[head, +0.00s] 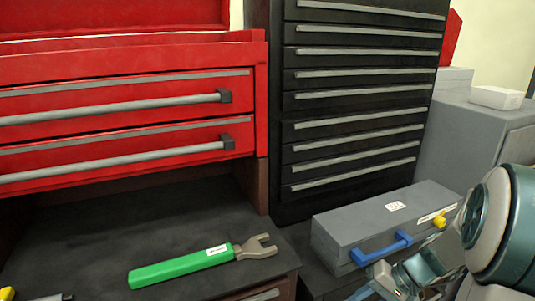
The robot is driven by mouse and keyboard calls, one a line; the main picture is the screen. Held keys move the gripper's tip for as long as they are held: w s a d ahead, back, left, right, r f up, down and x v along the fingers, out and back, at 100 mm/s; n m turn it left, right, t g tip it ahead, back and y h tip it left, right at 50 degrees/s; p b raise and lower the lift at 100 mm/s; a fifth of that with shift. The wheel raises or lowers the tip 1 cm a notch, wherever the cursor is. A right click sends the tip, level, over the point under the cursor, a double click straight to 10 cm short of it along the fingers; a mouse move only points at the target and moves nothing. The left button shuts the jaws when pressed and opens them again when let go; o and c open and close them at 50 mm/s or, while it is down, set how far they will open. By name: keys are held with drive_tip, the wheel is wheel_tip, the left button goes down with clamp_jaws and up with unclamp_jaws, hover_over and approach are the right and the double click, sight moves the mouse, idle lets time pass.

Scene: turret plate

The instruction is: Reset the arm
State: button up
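My arm (505,228) comes in at the lower right of the head view, with a pale round joint and teal links. Its lower links (425,270) reach down and left in front of the grey case (365,222), overlapping its front right in the picture. I cannot make out the gripper's fingertips, so whether it is open, shut or holding something does not show.
A green-handled wrench (185,267) lies on the dark worktop (120,225). The grey case has a blue handle (382,249). Red drawers (120,115) stand left, a black drawer cabinet (355,95) behind, a grey cabinet (460,140) right. A yellow-tipped item (7,293) is cut off lower left.

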drive_tip(key=s+a+r+n+h+p, duration=0.1)
drive_tip(key=s+a+r+h+p, duration=0.1)
drive_tip(key=r, duration=0.4)
drive_tip(key=s+a+r+n+t+h+p, duration=0.1)
drive_tip(key=s+a+r+h+p, duration=0.1)
drive_tip(key=r, duration=0.5)
drive_tip(key=s+a+r+n+h+p, duration=0.2)
drive_tip(key=s+a+r+h+p, duration=0.1)
drive_tip(key=s+r+p, duration=0.2)
drive_tip(key=shift+s+a+r+p, duration=0.3)
drive_tip(key=shift+s+a+r, duration=0.1)
drive_tip(key=shift+r, duration=0.3)
